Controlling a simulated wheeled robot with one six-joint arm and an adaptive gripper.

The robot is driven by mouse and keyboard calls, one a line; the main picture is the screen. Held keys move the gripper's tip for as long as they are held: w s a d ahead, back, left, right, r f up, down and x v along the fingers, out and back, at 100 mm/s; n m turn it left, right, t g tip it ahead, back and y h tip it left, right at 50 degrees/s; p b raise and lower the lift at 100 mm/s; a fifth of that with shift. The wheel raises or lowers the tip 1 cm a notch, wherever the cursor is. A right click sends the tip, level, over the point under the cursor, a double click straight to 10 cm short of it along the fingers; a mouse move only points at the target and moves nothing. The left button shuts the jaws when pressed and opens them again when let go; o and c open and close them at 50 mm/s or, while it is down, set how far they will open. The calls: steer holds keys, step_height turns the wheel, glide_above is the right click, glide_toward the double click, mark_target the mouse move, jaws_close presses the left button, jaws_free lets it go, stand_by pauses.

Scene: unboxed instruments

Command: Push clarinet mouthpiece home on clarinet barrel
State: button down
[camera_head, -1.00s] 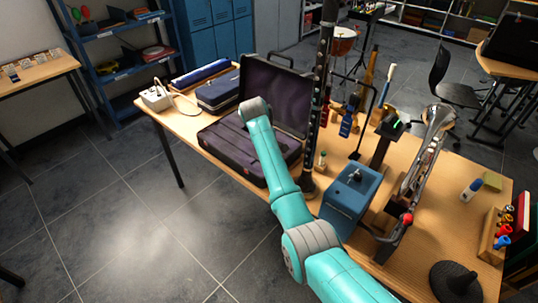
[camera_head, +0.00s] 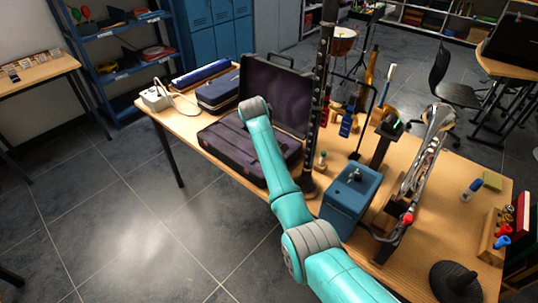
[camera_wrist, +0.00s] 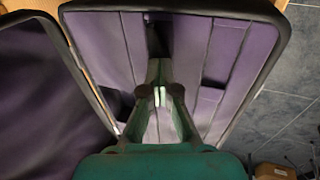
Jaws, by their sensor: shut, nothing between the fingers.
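A dark clarinet (camera_head: 317,100) stands upright near the front edge of the table in the head view. Its upper end runs out of the top of the picture, so the barrel and mouthpiece cannot be made out. My gripper (camera_wrist: 160,96) shows in the wrist view with its fingertips together and nothing between them. It is over the purple-lined open instrument case (camera_wrist: 105,45), which also shows in the head view (camera_head: 222,143). In the head view the fingers are hidden by my arm, to the left of the clarinet.
A blue box (camera_head: 348,200) stands right of the clarinet, with a silver trumpet (camera_head: 425,150) on a stand beyond it. Smaller blue cases (camera_head: 218,92) lie behind the open case.

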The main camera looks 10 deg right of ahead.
steer(key=shift+r, duration=0.75)
stand_by(0.6)
steer(key=shift+r, duration=2.05)
